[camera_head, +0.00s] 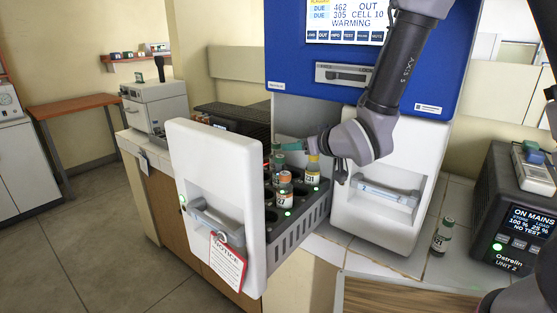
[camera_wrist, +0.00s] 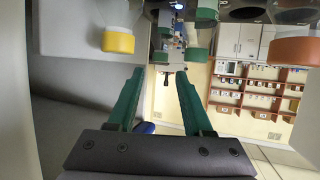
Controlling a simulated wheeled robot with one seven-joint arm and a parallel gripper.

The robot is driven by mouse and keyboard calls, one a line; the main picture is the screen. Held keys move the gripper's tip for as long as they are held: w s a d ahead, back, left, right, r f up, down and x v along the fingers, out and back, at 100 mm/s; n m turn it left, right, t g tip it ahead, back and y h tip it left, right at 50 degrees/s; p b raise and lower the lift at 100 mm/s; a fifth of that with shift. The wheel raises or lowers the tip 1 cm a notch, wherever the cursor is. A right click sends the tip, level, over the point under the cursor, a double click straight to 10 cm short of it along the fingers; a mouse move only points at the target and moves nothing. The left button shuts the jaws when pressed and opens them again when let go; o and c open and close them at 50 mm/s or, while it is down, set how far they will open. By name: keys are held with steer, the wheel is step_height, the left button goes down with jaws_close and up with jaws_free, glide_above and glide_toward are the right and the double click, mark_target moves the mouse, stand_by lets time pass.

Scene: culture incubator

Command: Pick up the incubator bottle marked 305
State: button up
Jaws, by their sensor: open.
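The open drawer rack (camera_head: 300,222) holds several capped bottles. An orange-capped bottle (camera_head: 284,190) has a label reading 27, and a yellow-capped bottle (camera_head: 313,170) has one reading 31. Green-capped bottles (camera_head: 277,160) stand behind; I cannot read 305 on any bottle. My gripper (camera_head: 292,144) reaches in from the right over the rack, its teal fingers level. In the wrist view my gripper (camera_wrist: 158,75) is open with nothing held between the fingers. A green cap (camera_wrist: 197,53) lies beyond the fingertips, a yellow cap (camera_wrist: 118,41) left and an orange cap (camera_wrist: 295,51) right.
The white drawer front (camera_head: 215,160) stands pulled out, with a red-edged notice. A closed drawer (camera_head: 385,205) is right of the rack. A single bottle (camera_head: 443,237) stands on the counter near a power unit (camera_head: 515,215).

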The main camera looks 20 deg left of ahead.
mark_target(279, 145)
steer(key=x, duration=1)
steer(key=shift+w+a, duration=0.2)
steer(key=shift+a, duration=0.1)
jaws_close()
